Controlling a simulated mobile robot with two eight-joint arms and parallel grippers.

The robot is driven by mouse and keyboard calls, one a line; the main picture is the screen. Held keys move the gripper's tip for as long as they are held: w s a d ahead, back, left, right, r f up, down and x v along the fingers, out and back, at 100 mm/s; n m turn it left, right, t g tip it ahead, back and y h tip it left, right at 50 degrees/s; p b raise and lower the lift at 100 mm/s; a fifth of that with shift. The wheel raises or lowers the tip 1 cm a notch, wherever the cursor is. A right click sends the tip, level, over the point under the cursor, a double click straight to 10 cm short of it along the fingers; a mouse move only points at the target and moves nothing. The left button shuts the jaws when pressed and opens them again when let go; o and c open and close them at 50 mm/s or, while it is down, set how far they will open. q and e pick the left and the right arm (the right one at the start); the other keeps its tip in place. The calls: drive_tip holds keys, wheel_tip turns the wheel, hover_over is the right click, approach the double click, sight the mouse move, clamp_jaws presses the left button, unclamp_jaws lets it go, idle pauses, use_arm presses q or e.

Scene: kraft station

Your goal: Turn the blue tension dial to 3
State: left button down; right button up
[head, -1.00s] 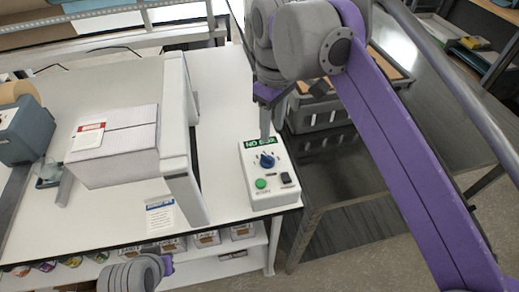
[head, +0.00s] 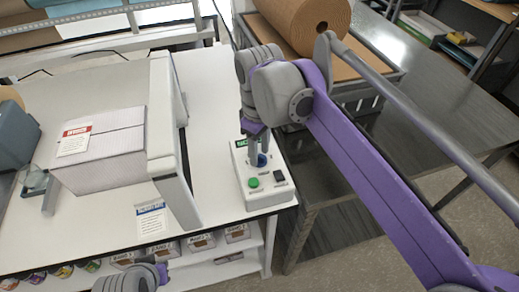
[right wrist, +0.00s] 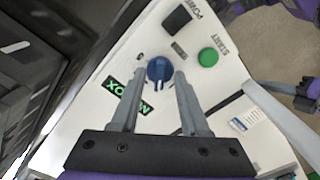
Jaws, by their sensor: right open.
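The blue tension dial (right wrist: 159,70) is on a white control box (head: 262,196) at the table's right front corner. In the head view the dial (head: 262,160) is partly hidden by my right gripper (head: 258,163), which points down over it. In the right wrist view my right gripper (right wrist: 154,78) is open, with one finger on each side of the dial. Whether the fingers touch it I cannot tell. The numbers around the dial cannot be read. My left arm shows only at the bottom edge of the head view; its fingers are not visible.
The box also bears a green START button (right wrist: 208,57) and a black POWER switch (right wrist: 177,19). Left of it stand a white frame (head: 172,150) and a parcel (head: 100,150). A dark table (head: 330,180) lies to the right, with a brown roll (head: 303,22) behind.

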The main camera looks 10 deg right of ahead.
clamp_jaws()
idle(0.6)
drive_tip(key=m+p, duration=0.1)
drive_tip(key=m, duration=0.2)
drive_tip(key=shift+r+m, duration=0.1)
drive_tip(key=shift+m, duration=0.3)
drive_tip(key=shift+m+p, duration=0.75)
drive_tip(key=shift+m, duration=1.15)
unclamp_jaws()
